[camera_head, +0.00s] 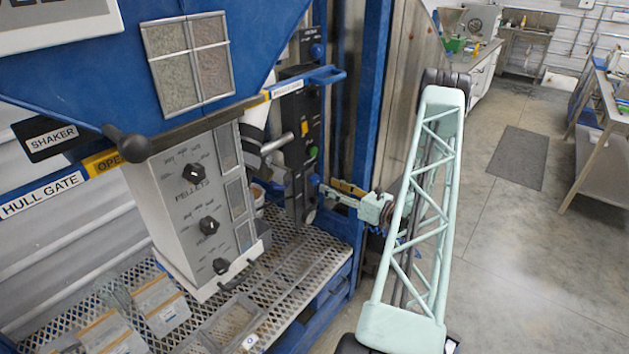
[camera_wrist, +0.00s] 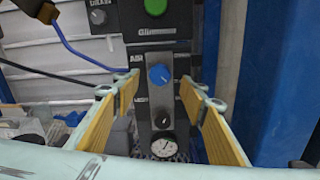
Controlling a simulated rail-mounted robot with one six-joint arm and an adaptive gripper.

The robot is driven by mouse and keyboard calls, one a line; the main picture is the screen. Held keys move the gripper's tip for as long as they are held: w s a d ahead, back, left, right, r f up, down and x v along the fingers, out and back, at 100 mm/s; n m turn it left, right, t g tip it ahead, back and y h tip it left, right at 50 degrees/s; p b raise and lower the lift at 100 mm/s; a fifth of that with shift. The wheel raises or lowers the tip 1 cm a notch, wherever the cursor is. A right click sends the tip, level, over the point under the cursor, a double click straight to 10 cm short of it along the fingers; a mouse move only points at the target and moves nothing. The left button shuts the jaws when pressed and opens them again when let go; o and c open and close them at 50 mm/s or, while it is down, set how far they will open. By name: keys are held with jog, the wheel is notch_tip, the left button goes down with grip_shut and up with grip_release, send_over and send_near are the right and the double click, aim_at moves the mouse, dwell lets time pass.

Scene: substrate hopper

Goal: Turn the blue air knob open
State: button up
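The blue air knob (camera_wrist: 159,75) is round and sits on a narrow dark panel (camera_wrist: 152,103), near the middle of the wrist view. It has a pale pointer mark on its face. My gripper (camera_wrist: 161,86) is open, with one yellow-padded finger to the left of the knob and one to the right. A gap shows on both sides and neither finger appears to touch it.
Below the knob are a small black knob (camera_wrist: 164,123) and a round gauge (camera_wrist: 163,146). A green button (camera_wrist: 156,6) is above. A blue post (camera_head: 370,100) stands close by my arm. The grey pellets box (camera_head: 205,200) is to the left; open floor (camera_head: 510,260) lies right.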

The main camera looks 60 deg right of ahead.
aim_at(317, 180)
jog(key=shift+w+d, duration=0.15)
jog(key=shift+w, duration=2.05)
jog(key=shift+w+d, duration=0.1)
jog(key=shift+w, duration=2.05)
jog(key=shift+c, duration=0.2)
jog(key=c, duration=0.8)
